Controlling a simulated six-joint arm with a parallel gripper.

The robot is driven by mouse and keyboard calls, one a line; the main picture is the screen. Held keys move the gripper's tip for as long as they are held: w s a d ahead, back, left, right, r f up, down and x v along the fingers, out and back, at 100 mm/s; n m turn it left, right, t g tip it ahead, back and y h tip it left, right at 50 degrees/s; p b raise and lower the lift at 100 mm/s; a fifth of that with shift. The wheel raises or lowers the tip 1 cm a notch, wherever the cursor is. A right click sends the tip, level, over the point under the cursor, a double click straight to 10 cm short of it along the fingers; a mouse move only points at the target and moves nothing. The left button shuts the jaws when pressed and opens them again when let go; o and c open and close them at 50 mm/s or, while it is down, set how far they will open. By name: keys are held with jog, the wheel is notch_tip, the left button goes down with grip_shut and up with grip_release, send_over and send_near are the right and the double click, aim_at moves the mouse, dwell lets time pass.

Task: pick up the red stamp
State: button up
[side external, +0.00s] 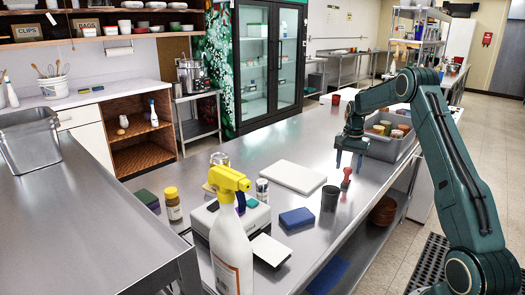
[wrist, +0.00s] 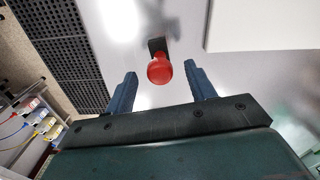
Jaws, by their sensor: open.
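The red stamp (side external: 346,177) stands upright on the steel counter (side external: 262,150), just right of a dark cup (side external: 330,198). My gripper (side external: 349,162) hangs above the counter by the stamp in the side external view, with its fingers pointing down. In the wrist view the stamp's round red knob (wrist: 159,69) shows beyond and between the two blue fingertips, with its dark base behind it. My gripper (wrist: 160,82) is open, with nothing held between its fingers. The fingers appear apart from the stamp.
A white board (side external: 292,176) lies left of the stamp. A grey bin (side external: 384,145) with several cups stands behind my gripper. A blue sponge (side external: 297,218) and a yellow-topped spray bottle (side external: 230,225) are nearer the camera. The counter's right edge is close to the stamp.

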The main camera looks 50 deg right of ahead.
aim_at(346, 182)
jog(key=shift+f, duration=0.25)
jog(key=shift+f, duration=2.6)
jog(key=c, duration=1)
